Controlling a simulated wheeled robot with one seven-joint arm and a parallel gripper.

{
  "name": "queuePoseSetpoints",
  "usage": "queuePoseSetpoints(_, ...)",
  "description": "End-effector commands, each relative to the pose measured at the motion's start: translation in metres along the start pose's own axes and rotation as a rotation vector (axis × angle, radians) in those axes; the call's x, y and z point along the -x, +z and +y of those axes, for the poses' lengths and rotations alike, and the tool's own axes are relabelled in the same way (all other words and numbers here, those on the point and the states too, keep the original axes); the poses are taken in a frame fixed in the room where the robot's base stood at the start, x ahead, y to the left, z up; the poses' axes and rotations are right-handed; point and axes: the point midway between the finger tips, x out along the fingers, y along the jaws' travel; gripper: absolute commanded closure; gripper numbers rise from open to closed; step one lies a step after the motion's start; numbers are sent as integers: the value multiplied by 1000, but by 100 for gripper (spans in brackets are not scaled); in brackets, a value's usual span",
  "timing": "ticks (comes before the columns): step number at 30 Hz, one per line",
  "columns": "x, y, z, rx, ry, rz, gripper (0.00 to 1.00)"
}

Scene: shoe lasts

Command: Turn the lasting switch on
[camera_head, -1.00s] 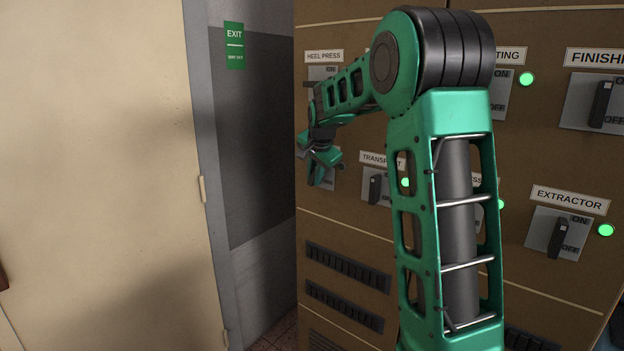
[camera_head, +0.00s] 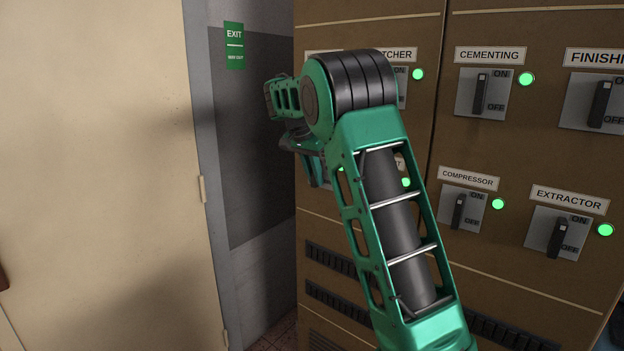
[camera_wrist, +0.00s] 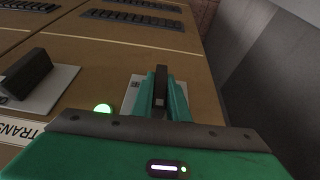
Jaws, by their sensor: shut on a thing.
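My gripper (camera_wrist: 161,92) is at a switch on the brown panel, left of the TRANSPORT switch in the head view. In the wrist view its green fingers stand on both sides of a dark switch handle (camera_wrist: 160,76) and are shut on it. The grey switch plate (camera_wrist: 130,99) shows partly beside the fingers. A green lamp (camera_wrist: 103,110) glows beside this switch. The switch's own label is hidden, so I cannot read the word lasting. The handle's ON or OFF marks are also hidden.
The TRANSPORT switch (camera_wrist: 27,74) is close beside my gripper. The COMPRESSOR (camera_head: 458,212), EXTRACTOR (camera_head: 558,238), CEMENTING (camera_head: 481,93) and FINISHING (camera_head: 600,103) switches are further right. A grey wall with an EXIT sign (camera_head: 234,45) stands left of the panel.

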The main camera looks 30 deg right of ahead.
Motion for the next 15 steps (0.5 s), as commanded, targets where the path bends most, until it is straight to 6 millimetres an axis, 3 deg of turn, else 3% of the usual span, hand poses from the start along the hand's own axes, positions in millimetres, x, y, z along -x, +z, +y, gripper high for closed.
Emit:
queuePoseSetpoints(8,1,-1,-3,4,-7,5,100)
queuePoseSetpoints(9,1,-1,-3,3,-8,6,76)
queuePoseSetpoints(10,1,-1,-3,3,-7,5,69)
queuePoseSetpoints(15,1,-1,-2,2,-5,3,67)
